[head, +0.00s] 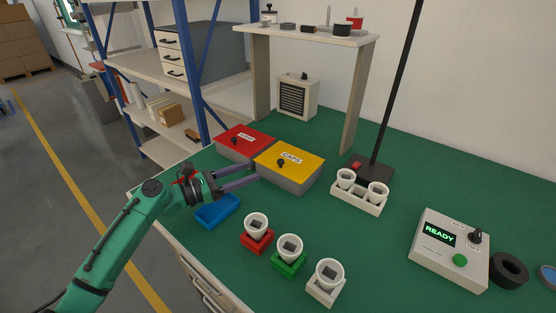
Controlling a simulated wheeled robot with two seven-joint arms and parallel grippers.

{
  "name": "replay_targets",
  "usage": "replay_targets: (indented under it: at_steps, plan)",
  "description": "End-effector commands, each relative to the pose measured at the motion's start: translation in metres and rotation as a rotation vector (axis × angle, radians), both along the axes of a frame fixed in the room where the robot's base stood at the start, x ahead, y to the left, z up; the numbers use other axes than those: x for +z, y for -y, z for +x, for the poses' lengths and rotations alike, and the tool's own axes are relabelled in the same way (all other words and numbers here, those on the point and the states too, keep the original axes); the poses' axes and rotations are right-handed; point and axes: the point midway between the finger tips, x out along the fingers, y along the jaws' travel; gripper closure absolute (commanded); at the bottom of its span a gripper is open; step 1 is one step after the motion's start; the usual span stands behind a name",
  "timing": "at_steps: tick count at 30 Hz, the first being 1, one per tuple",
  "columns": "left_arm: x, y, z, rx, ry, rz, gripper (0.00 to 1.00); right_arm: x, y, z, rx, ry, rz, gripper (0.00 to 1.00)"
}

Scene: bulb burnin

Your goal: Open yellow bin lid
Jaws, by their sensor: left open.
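The yellow bin lid (306,166) lies flat and shut on a grey bin (297,186) on the green bench. It carries a white label and a dark knob (281,162) near its left side. My left gripper (255,174) comes in from the left with its two long fingers apart and nothing between them. Its fingertips are at the left end of the yellow-lidded bin in the picture, short of the knob. I cannot tell whether they touch the bin. My right gripper is not in view.
A red-lidded bin (245,138) stands just left of the yellow one. A blue tray (219,212) lies below my left gripper. Red, green and white holders with white cups (290,247) stand in front. A double cup holder (357,201) and a lamp pole (398,85) are to the right.

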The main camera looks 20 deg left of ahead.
Motion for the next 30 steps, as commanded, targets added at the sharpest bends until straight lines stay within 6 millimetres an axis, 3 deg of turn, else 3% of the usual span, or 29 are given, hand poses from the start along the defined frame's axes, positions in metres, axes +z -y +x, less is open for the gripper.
replay_targets:
  at_steps: [9,20,21,25,30]
  plan:
    - [0.002,0.054,0.056,0.0,0.001,-0.003,0.44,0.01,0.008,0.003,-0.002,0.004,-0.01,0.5]
    - [0.001,0.064,0.066,0.0,0.001,0.001,0.44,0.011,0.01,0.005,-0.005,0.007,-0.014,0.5]
    - [0.001,0.064,0.066,0.0,0.001,0.001,0.51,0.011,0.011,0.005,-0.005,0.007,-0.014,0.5]
    - [0.001,0.064,0.066,0.0,0.001,0.001,1.0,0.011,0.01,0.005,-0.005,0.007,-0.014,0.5]
    - [0.001,0.064,0.066,0.0,0.001,0.001,1.0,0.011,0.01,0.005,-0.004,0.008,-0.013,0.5]
